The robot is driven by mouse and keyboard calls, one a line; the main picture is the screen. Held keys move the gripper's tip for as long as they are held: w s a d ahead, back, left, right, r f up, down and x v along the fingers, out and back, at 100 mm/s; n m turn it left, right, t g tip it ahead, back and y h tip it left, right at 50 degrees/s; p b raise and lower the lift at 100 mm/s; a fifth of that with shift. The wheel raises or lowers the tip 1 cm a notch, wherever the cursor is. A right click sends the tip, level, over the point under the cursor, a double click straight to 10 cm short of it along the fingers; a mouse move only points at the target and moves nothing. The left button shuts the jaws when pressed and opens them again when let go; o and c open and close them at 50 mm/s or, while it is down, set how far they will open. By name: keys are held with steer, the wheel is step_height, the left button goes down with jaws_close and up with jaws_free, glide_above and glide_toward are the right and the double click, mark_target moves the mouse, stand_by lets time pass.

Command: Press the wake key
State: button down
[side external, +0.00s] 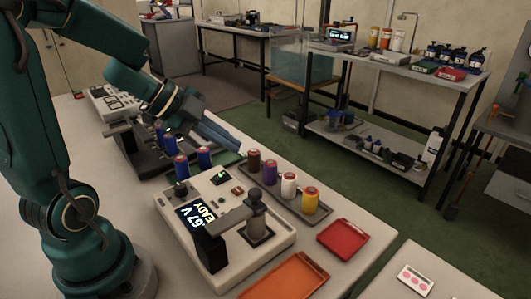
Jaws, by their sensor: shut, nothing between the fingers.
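The pale instrument box (256,265) stands on the bench in front of my arm. Its tilted display (196,217) shows "67 V" and "READY" in part. Its top carries a green-lit control (221,177), a small red control (238,191) and a dark knob (181,189). Another pale panel with dark keys (105,98) lies farther back at the left. I cannot read any label to tell which is the wake key. My gripper (178,132) is beyond the instrument box, near the blue-capped cylinders; it is shut and empty, its fingertips hard to make out.
A dark upright post with an arm (256,215) rises from the box. Brown, purple, white and yellow cylinders stand in a grey tray (325,214). Blue cylinders (204,157) stand behind the box. A red tray (343,238) and an orange tray (285,279) lie at the right.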

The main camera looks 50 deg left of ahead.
mark_target(232, 189)
steer(key=shift+f, duration=4.05)
steer(key=shift+f, duration=0.15)
steer(key=shift+f, duration=0.25)
steer(key=shift+f, duration=0.35)
steer(key=shift+r, duration=0.8)
steer(key=shift+r, duration=0.1)
steer(key=shift+r, duration=2.4)
